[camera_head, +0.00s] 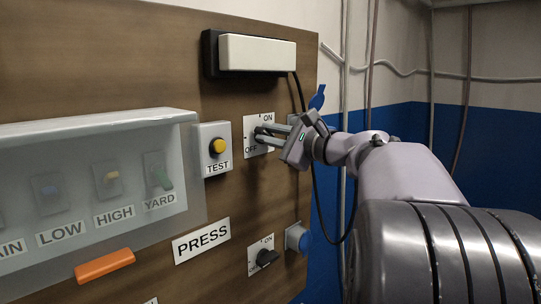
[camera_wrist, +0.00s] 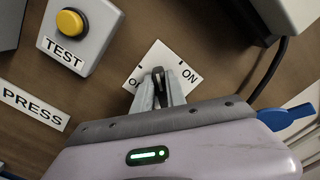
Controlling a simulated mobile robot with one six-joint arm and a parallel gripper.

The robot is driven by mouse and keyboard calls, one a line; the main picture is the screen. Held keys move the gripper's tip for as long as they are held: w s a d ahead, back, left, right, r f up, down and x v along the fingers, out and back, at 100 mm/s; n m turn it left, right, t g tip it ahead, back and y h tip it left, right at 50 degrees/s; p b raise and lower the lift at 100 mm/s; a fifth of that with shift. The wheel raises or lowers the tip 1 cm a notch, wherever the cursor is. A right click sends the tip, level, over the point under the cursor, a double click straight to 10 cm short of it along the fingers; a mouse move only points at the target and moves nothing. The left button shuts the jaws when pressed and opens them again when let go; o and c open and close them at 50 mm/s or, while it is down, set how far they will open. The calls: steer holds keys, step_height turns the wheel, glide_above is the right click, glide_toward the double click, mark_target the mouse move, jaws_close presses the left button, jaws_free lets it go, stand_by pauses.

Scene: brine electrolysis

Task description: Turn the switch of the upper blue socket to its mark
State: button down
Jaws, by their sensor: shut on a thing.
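The upper switch has a white plate (camera_head: 258,146) marked ON at the top right and OFF at the lower left. The plate also shows in the wrist view (camera_wrist: 163,55), where OFF is partly covered. My gripper (camera_head: 265,133) is at this plate, its two fingers closed on the dark switch knob (camera_wrist: 164,88). The fingers hide much of the knob, so I cannot tell exactly where it points. A blue part (camera_head: 317,98), seemingly of the upper blue socket, shows behind my gripper at the board's edge. It also shows in the wrist view (camera_wrist: 285,117).
The grey TEST box (camera_head: 213,150) with a yellow button stands close left. A white bar-shaped fixture (camera_head: 258,52) juts out above, with a black cable hanging from it. Below are another ON/OFF switch (camera_head: 265,257) and a blue socket (camera_head: 298,238). A clear cover (camera_head: 90,130) encloses several switches.

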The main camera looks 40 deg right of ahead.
steer(key=n+b, duration=0.3)
steer(key=b, duration=0.1)
steer(key=f+n+b, duration=0.1)
steer(key=n+b, duration=0.3)
steer(key=b, duration=0.1)
steer(key=shift+a+f, duration=0.1)
steer(key=shift+a, duration=0.1)
steer(key=shift+n+b, duration=0.4)
steer(key=c, duration=1.4)
jaws_free()
steer(key=shift+o, duration=0.2)
steer(key=s+d+b, duration=0.1)
steer(key=s, duration=1.6)
steer(key=shift+s+d, duration=0.15)
steer(key=shift+s, duration=0.05)
